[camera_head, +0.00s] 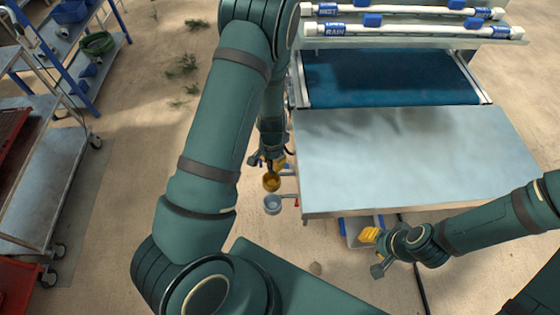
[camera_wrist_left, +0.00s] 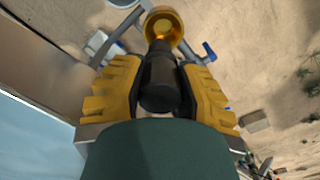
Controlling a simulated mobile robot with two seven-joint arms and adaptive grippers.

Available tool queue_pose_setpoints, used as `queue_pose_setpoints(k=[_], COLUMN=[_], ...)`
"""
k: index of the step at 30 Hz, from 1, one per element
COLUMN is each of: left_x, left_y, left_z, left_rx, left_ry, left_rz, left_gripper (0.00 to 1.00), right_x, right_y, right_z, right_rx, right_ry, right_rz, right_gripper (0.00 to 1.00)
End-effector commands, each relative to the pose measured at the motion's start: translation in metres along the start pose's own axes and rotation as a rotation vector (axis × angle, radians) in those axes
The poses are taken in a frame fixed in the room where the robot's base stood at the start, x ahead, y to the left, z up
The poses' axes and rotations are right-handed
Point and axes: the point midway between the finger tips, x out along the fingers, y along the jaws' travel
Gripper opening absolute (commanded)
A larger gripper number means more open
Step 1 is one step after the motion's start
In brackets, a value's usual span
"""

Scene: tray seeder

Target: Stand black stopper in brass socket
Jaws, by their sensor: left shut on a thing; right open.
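The black stopper (camera_wrist_left: 160,82) is held between the yellow-padded fingers of my left gripper (camera_wrist_left: 158,90) in the left wrist view. Its far end points at the brass socket (camera_wrist_left: 164,22) and overlaps the socket's mouth. I cannot tell whether the end is inside or just above it. In the head view my left gripper (camera_head: 268,162) is directly over the brass socket (camera_head: 271,184), beside the table's left edge. My right gripper (camera_head: 375,252) is open and empty in front of the table.
A grey socket (camera_head: 272,204) sits just in front of the brass one. The seeder's pale metal table (camera_head: 410,150) is bare, with a blue belt (camera_head: 385,78) behind it. Wheeled racks (camera_head: 45,170) stand at the left, with open floor between.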

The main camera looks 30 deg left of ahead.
Motion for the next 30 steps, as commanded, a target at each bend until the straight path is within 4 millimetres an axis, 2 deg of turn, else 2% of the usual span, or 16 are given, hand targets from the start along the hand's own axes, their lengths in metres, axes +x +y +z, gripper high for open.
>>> queue_pose_setpoints(k=[3,8,24,30], left_x=[0.014,0.022,0.069,0.075], left_y=[-0.007,-0.009,-0.009,-0.009], left_z=[0.006,0.007,0.006,0.006], left_rx=[0.03,0.042,0.042,0.041], left_ry=[-0.004,-0.003,-0.004,-0.003], left_rz=[0.001,0.0,0.0,0.0], left_gripper=[0.0,0.0,0.0,0.0], right_x=[-0.001,0.003,0.038,0.043], right_y=[-0.001,0.001,0.014,0.016], right_z=[0.0,0.001,0.007,0.006], right_rx=[0.0,-0.001,-0.007,-0.008], right_ry=[0.001,-0.001,-0.01,-0.006], right_rz=[0.0,-0.001,-0.002,-0.002], right_gripper=[0.39,0.39,0.39,0.39])
